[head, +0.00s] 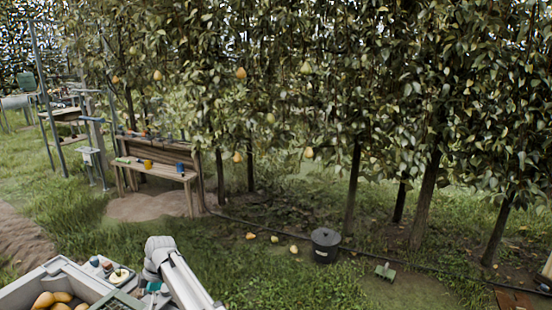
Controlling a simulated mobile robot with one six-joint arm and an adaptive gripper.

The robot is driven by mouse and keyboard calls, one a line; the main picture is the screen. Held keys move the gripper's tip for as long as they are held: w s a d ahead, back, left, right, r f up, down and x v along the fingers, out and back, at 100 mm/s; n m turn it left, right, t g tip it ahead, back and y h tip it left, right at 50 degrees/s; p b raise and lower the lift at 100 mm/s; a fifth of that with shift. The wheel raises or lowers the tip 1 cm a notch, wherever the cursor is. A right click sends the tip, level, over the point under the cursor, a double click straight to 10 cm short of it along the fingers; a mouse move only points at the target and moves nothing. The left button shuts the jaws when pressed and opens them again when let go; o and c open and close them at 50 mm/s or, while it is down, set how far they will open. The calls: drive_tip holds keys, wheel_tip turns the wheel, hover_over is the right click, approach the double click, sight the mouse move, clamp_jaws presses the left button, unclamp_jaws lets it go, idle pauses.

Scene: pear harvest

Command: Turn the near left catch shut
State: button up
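I cannot make out the near left catch in the head view. At the bottom left is a grey bin (22,284) with several yellow pears (60,299) inside; its near side is cut off by the frame's lower edge. Part of my white arm shows just right of it and runs down out of the picture. My gripper does not show, so I cannot see whether it is open or shut.
Small items stand on a tray beside the bin. A wooden bench (155,171) with a yellow and a blue cup stands in the grass. A dark lidded bucket (325,246), fallen pears (293,249) and a green brush head (385,272) lie before the pear trees.

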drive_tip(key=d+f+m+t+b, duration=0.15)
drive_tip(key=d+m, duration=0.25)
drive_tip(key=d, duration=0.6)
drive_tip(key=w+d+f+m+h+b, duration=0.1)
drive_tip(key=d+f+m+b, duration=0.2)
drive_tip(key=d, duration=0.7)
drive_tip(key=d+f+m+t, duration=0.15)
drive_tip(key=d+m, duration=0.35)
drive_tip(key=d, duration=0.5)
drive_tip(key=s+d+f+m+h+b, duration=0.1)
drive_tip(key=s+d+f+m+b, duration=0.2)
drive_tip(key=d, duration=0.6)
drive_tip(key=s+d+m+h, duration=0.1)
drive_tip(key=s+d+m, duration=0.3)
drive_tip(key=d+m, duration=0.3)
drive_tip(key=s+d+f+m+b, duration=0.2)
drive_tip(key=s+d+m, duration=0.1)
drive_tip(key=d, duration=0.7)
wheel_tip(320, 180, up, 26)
drive_tip(key=p, duration=2.6)
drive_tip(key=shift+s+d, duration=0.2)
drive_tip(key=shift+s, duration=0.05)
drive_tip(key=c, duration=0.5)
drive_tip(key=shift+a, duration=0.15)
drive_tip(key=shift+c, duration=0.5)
